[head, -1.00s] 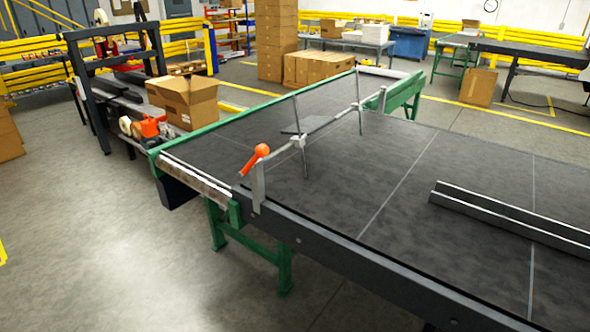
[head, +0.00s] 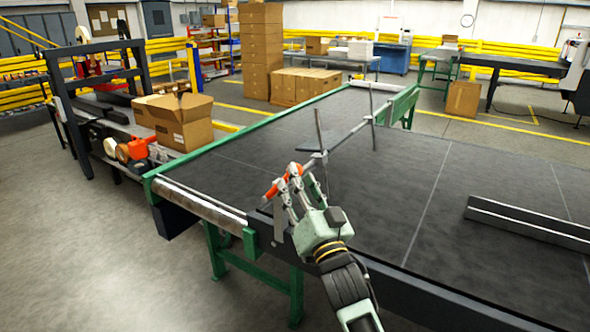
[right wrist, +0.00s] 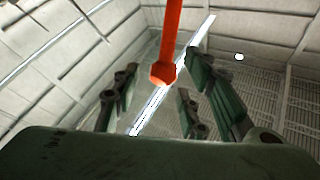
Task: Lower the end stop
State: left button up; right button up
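The end stop is a bar (head: 345,139) across the dark belt, with upright rods and a flat plate (head: 311,158). Its orange handle (head: 269,193) slants at the near end, partly hidden behind my right fingers. My right gripper (head: 296,184) is at the handle, reaching up from the near edge. In the right wrist view, the orange handle (right wrist: 169,40) comes down between the spread fingers of the right gripper (right wrist: 163,85). The fingers stand apart on both sides, with gaps to the handle. My left gripper is not in view.
The belt table (head: 400,195) has a dark near rail and green legs. A dark angled rail (head: 530,224) lies on the belt at right. An open carton (head: 183,121) and an orange tape tool (head: 139,147) stand beyond the left edge. Floor at the front left is clear.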

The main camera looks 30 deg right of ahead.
jog(key=shift+p+x, duration=0.35)
jog(key=shift+x, duration=1.75)
jog(key=shift+w+a, duration=0.1)
jog(key=shift+c, duration=0.5)
grip_shut()
